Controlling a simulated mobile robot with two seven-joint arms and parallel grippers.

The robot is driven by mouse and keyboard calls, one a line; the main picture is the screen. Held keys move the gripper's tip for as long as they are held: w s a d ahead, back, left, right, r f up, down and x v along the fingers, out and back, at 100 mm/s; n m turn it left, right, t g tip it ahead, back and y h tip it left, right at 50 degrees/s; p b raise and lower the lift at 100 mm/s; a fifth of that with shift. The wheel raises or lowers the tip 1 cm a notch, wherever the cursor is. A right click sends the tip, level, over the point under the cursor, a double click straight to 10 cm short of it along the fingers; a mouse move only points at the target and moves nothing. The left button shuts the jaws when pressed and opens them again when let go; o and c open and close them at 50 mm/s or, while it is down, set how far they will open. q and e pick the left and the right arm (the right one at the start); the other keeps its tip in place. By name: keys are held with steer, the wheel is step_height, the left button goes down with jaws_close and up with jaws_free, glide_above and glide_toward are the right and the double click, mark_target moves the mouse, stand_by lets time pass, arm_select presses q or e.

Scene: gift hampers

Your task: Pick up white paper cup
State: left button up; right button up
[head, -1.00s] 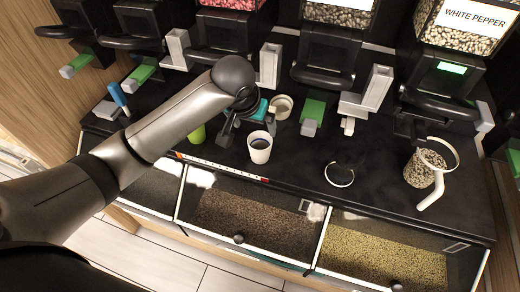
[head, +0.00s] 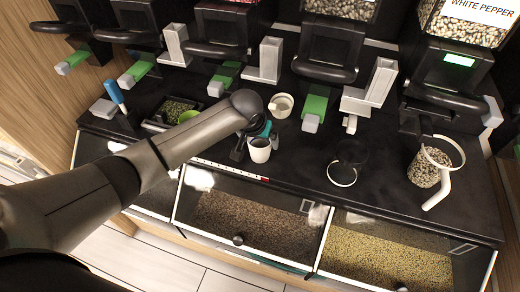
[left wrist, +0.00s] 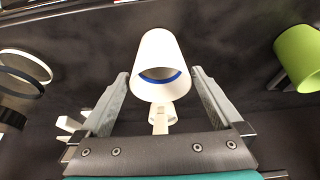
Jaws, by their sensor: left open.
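In the left wrist view the cup (left wrist: 158,62) lies between the two spread, open fingers (left wrist: 160,98), with a gap visible on each side. A blue band shows inside its rim. My right gripper is not in view.
Another white cup (head: 281,105) stands just behind. Dispensers line the back; bins of grain (head: 245,225) lie in front.

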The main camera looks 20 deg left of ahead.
arm_select(q)
steer(key=shift+b+x, duration=0.3)
steer(key=shift+x, duration=1.1)
steer(key=c, duration=1)
